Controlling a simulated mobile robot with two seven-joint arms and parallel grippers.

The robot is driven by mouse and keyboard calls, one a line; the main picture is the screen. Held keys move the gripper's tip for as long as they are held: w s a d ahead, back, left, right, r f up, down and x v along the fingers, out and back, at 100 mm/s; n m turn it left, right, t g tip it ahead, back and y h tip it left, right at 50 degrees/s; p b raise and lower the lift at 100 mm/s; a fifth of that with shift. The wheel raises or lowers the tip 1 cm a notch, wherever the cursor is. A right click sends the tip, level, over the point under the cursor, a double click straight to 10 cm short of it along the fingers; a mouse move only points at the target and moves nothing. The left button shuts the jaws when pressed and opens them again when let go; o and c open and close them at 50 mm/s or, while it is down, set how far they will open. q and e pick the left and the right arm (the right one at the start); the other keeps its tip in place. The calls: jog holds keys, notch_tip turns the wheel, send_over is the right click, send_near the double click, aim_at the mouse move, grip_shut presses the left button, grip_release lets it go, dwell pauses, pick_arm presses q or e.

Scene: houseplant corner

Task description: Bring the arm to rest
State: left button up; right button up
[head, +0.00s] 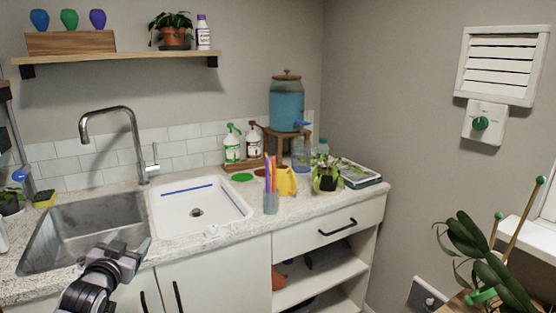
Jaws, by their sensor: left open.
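My left arm comes in at the bottom left of the head view. Its gripper (127,243) is above the front edge of the counter, in front of the metal sink (60,228) and the white basin (160,226). The gripper is open, and I see nothing held between its fingers. My right gripper is not in the view.
The counter (310,205) holds a cup of pens (271,202), a yellow watering can (287,182), a potted plant (326,181), spray bottles (232,147) and a blue dispenser (287,104). A tall faucet (138,145) rises behind the sink. Another plant (480,255) stands at lower right.

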pick_arm(q)
jog(key=s+d+f+g+h, duration=0.1)
jog(key=s+d+f, duration=0.1)
jog(key=s+f, duration=0.25)
jog(key=s+d+f+g, duration=0.1)
jog(key=s+d+f, duration=0.2)
jog(key=f, duration=0.3)
jog(key=s+d+f+g, duration=0.1)
jog(key=s+d+f, duration=0.2)
jog(key=s, duration=0.6)
jog(key=s+d+f+g+h, duration=0.1)
jog(key=s+d+f+g, duration=0.1)
jog(key=s+f, duration=0.4)
jog(key=s+d+f+g+h, duration=0.1)
jog(key=s+d+f, duration=0.3)
jog(key=s, duration=0.9)
jog(key=shift+s+d+f+n, duration=0.15)
jog(key=shift+d+f+n, duration=0.15)
jog(key=shift+d+f, duration=0.15)
